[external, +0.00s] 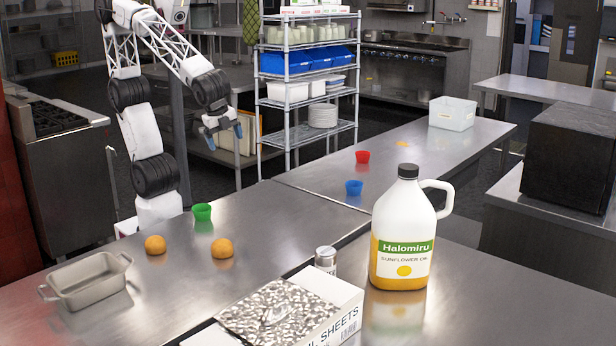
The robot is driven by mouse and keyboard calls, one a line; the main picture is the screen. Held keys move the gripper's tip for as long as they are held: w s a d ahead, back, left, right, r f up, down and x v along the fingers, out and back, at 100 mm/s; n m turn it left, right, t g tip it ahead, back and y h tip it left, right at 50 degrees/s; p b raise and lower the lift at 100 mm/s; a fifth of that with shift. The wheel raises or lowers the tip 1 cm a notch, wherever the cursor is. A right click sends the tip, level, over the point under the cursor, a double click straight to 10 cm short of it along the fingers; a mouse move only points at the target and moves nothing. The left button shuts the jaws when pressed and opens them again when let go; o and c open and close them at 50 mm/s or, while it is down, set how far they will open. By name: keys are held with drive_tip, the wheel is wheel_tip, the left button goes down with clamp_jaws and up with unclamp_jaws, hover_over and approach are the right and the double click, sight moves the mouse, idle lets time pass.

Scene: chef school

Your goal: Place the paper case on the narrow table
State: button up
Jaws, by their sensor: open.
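Three small cups that look like paper cases stand on the steel tables: a green one (202,212), a red one (362,157) and a blue one (354,187). The green one is on the near left table (290,225). The red and blue ones are on the adjoining table (440,145) that runs to the back right. I cannot tell which table is the narrow one. My gripper (222,135) is open, raised and pointing down behind the near table, apart from all the cups. It looks empty.
Two orange round fruits (155,245) and a grey loaf pan (88,282) are on the near left. An oil jug (403,230), a small shaker (326,260) and a foil sheet box (290,310) stand at the front.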

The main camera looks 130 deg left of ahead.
drive_tip(key=s+d+n+t+h, duration=0.2)
drive_tip(key=s+d, duration=0.3)
drive_tip(key=s, duration=0.4)
drive_tip(key=shift+s+d+f+n+h, duration=0.15)
drive_tip(key=shift+s+d+n+h, duration=0.15)
drive_tip(key=shift+d+n+h, duration=0.15)
